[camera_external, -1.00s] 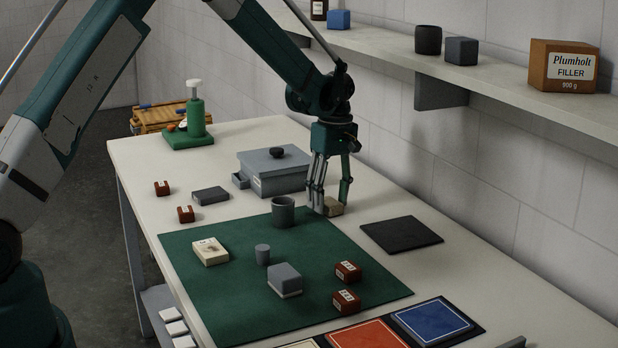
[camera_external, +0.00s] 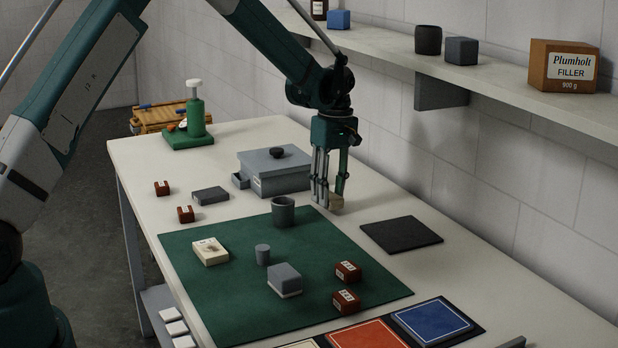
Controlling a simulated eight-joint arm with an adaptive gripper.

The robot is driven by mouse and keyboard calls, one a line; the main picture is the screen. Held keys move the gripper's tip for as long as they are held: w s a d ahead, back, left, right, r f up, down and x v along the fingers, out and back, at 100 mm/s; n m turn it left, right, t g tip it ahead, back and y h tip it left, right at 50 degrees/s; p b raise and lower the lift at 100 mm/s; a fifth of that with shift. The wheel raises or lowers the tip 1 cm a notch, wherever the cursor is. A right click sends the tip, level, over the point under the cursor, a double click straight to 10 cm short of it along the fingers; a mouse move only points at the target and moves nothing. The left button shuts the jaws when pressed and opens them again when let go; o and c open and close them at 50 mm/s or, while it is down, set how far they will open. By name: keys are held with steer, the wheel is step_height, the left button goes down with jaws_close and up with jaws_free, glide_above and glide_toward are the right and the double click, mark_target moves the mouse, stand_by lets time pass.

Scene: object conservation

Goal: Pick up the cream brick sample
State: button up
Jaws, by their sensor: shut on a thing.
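A green mat (camera_external: 210,300) holds a grey cup (camera_external: 283,212), a cream box (camera_external: 210,251), a grey block (camera_external: 285,278) and two red-brown blocks (camera_external: 347,271). A grey lidded box (camera_external: 274,171) stands left of my gripper. A dark pad (camera_external: 401,235) lies to its right. A shelf (camera_external: 500,78) runs along the wall.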

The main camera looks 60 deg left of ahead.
steer(key=shift+d+r, duration=0.2)
steer(key=shift+r, duration=0.3)
steer(key=shift+d+r, duration=0.15)
steer(key=shift+r, duration=0.3)
steer(key=d+b, duration=0.1)
steer(key=d, duration=1.6)
steer(key=shift+d, duration=0.2)
